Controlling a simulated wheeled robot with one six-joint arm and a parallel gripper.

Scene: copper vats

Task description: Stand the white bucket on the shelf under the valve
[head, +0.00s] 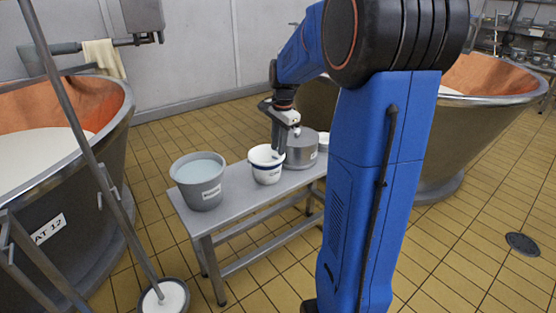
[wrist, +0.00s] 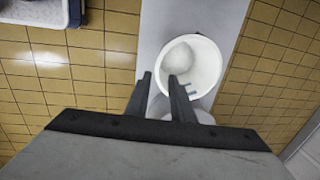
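The white bucket (head: 266,175) with a dark blue band and a label stands upright on a grey metal bench (head: 240,185). My gripper (head: 279,152) is over its right rim in the head view. In the wrist view the bucket (wrist: 207,66) shows from above, with a paler round patch inside. My gripper (wrist: 161,88) is open there: one finger is over the bench left of the rim, the other overlaps the bucket's opening. I cannot tell whether either finger touches it. I cannot make out a valve or a shelf under one in either view.
On the bench, a grey bucket (head: 202,196) of pale liquid stands left; a grey metal pot (head: 301,151) stands close right. Large copper-lined vats (head: 75,205) flank the bench. A floor pail (head: 145,303) sits front left, by a slanting pole (head: 95,155). Tiled floor is clear at right.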

